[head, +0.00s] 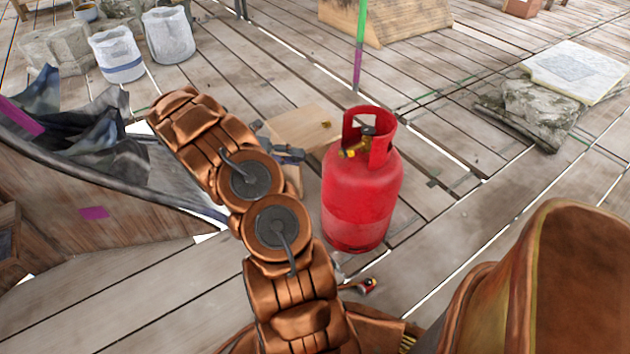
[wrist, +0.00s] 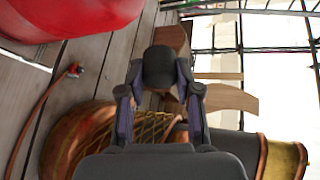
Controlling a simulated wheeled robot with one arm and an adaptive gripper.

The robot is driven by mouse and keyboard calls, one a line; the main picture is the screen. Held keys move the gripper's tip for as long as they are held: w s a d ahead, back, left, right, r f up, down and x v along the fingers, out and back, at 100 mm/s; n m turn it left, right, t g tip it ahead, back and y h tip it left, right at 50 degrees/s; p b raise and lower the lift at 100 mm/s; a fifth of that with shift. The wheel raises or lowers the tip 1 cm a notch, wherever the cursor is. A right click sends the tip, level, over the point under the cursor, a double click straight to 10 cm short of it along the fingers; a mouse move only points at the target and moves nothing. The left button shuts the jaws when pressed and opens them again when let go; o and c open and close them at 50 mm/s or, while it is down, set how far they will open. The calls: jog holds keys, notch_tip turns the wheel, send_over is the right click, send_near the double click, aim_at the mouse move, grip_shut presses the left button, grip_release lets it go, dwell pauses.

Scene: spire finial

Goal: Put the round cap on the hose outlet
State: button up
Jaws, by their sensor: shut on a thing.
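My gripper (wrist: 159,76) is shut on a dark round cap (wrist: 158,62), held between its two fingertips in the wrist view. In the head view my gripper (head: 287,155) is beside a wooden box, left of a red gas cylinder (head: 362,190); the cap cannot be made out there. The hose end (head: 366,286), red with brass, lies low on the planks in front of the cylinder. In the wrist view the hose end (wrist: 75,70) is left of the cap and apart from it, with a brown hose (wrist: 38,108) running down from it.
The wooden box (head: 298,126) stands just behind my gripper. The upright cylinder has a brass valve (head: 354,149). A wooden structure with dark cloth (head: 75,130) is at left. White buckets (head: 117,54) stand at the back left. Planks right of the cylinder are fairly clear.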

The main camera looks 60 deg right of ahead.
aim_at(343, 157)
jog(key=s+d+f+h+b, duration=0.3)
jog(key=s+d+f+b, duration=0.1)
jog(key=f+b, duration=0.3)
jog(key=shift+s+d+f+g+b, duration=0.15)
jog(key=shift+d+f+g+b, duration=0.25)
jog(key=shift+d, duration=0.5)
jog(key=shift+d+r, duration=0.1)
jog(key=shift+s+d+b, duration=0.45)
jog(key=shift+d+b, duration=0.2)
jog(key=shift+d, duration=0.15)
jog(key=shift+s+d+b, duration=0.5)
jog(key=shift+d+b, duration=0.15)
jog(key=shift+d, duration=0.15)
jog(key=shift+s+d+b, duration=0.45)
jog(key=shift+d+b, duration=0.2)
jog(key=shift+d, duration=0.15)
jog(key=shift+w+d+p, duration=0.1)
jog(key=shift+p, duration=2.05)
jog(key=shift+s+d, duration=0.3)
jog(key=shift+d, duration=0.15)
dwell(0.5)
jog(key=o, duration=1.1)
jog(key=shift+o, duration=0.2)
jog(key=shift+w, duration=0.1)
